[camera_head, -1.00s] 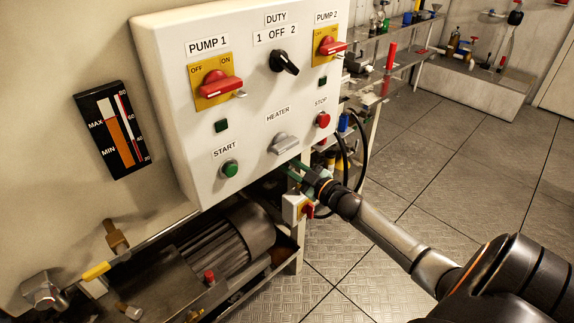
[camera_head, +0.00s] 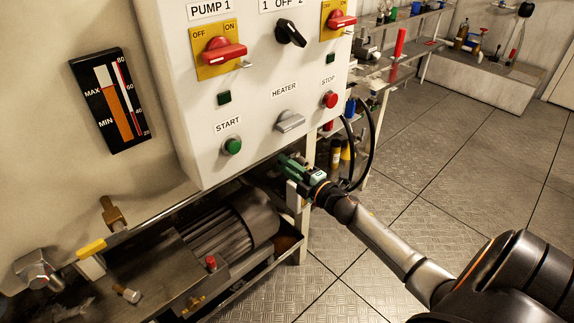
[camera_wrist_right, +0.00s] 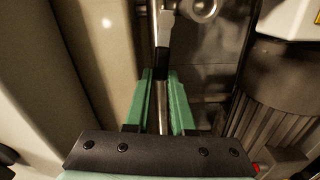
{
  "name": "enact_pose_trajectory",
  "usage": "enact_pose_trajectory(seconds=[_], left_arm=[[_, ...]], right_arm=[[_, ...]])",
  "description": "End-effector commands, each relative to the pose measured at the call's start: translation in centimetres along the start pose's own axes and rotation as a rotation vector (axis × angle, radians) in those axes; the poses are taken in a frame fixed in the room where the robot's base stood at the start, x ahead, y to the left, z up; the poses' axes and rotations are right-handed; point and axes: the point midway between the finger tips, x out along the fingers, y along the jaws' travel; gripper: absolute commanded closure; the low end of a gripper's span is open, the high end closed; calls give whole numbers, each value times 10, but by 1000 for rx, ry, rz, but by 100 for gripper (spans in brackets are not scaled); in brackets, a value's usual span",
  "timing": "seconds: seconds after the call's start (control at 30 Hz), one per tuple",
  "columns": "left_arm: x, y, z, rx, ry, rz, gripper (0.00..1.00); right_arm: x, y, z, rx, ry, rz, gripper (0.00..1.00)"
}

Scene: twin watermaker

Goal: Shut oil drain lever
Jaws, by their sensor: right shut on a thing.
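My right gripper (camera_head: 286,162) has green fingers and is beside the lower right edge of the white control box. In the right wrist view, its fingers (camera_wrist_right: 161,88) are shut on a thin metal lever (camera_wrist_right: 162,60). The lever has a dark section and a bright metal section, and runs up to a round metal fitting (camera_wrist_right: 203,8) at the top. In the head view the gripper and the box hide the lever. I cannot read any label on it. My left gripper is not in view.
The control box (camera_head: 185,100) with switches hangs above the motor (camera_head: 230,232). A yellow-handled valve (camera_head: 90,248) and brass fittings are at lower left. Black hoses (camera_head: 368,150) and shelves stand behind the gripper. The plated floor (camera_head: 440,170) at right is clear.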

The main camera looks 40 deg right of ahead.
Motion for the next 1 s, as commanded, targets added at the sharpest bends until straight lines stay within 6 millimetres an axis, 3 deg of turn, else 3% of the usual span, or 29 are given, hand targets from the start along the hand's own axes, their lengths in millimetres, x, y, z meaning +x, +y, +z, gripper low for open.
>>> enact_pose_trajectory(seconds=[0.3,0.8,0.83,1.0], left_arm=[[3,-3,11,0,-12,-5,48],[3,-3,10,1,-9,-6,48],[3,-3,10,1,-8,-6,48],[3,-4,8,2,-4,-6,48]], right_arm=[[0,-8,0,-110,0,-1,100],[0,-8,1,-127,-1,-1,100],[0,-8,1,-127,-1,-1,77],[0,-8,1,-126,-1,-1,57]])
